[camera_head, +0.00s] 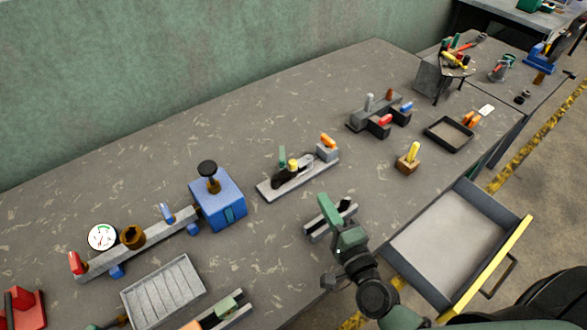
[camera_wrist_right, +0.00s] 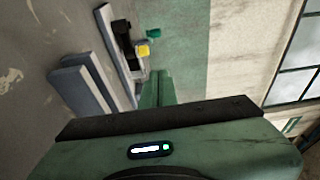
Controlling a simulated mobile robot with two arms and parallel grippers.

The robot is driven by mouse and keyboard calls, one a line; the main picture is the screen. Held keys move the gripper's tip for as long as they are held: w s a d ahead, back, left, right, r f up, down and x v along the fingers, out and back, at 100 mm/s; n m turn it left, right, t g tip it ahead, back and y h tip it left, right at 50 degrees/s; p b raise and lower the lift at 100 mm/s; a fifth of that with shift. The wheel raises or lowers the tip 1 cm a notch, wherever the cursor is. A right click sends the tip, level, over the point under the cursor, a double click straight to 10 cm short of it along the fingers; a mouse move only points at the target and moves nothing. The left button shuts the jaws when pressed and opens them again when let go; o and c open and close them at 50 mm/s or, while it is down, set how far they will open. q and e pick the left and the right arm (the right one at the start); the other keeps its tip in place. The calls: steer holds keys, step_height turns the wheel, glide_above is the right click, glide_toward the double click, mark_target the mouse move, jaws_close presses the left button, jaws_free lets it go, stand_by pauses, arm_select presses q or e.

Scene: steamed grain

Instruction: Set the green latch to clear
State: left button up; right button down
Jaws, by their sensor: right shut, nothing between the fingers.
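A small fixture with a pale grey base (camera_head: 300,184) stands mid-bench in the head view. It carries an upright green latch (camera_head: 282,156), a yellow knob (camera_head: 293,165) on a dark body, and an orange piece on a grey block at its right end. In the right wrist view the green latch (camera_wrist_right: 153,33) shows beyond the yellow knob (camera_wrist_right: 143,50). My right gripper (camera_head: 325,203) is shut and empty, apart from the latch, nearer the bench's front edge. Its green fingers (camera_wrist_right: 158,88) show together in the wrist view. My left gripper is not in view.
A grey slotted block (camera_head: 318,235) lies beside and partly behind my right gripper. A blue box (camera_head: 220,204) with a black knob stands left of the fixture. An open drawer (camera_head: 490,272) juts out at the front right. Bare bench lies behind the fixture.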

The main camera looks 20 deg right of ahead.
steer(key=p, duration=0.3)
glide_toward(282, 154)
steer(key=d+r, duration=0.2)
steer(key=d, duration=0.1)
steer(key=shift+w+a+f, duration=0.15)
steer(key=shift+w+a, duration=0.6)
steer(key=shift+a, duration=0.2)
steer(key=shift+w+a, duration=0.4)
steer(key=shift+a, duration=0.15)
